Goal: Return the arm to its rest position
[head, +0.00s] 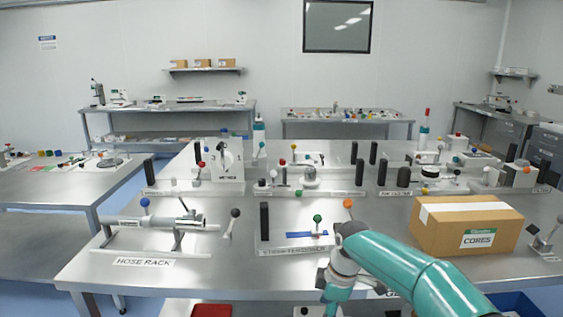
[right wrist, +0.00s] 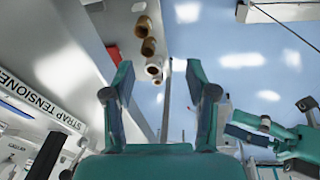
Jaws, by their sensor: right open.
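My right arm (head: 405,265) comes in from the lower right in the head view. It is teal, bends in front of the table's near edge and drops toward the bottom of the picture. Its gripper is not clear there. In the right wrist view my right gripper (right wrist: 158,80) is open, its two teal fingers wide apart. Nothing is held between them; floor and a table edge show beyond. A teal part with dark pads (right wrist: 268,135) at the right of that view looks like my left gripper; its opening cannot be told. No left arm shows in the head view.
The steel table (head: 215,240) carries a hose rack (head: 160,222), several fixtures with coloured knobs, and a cardboard box marked CORES (head: 465,226) behind my right arm. A red object (head: 211,311) sits below the near edge. Several brown rolls (right wrist: 148,47) show in the wrist view.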

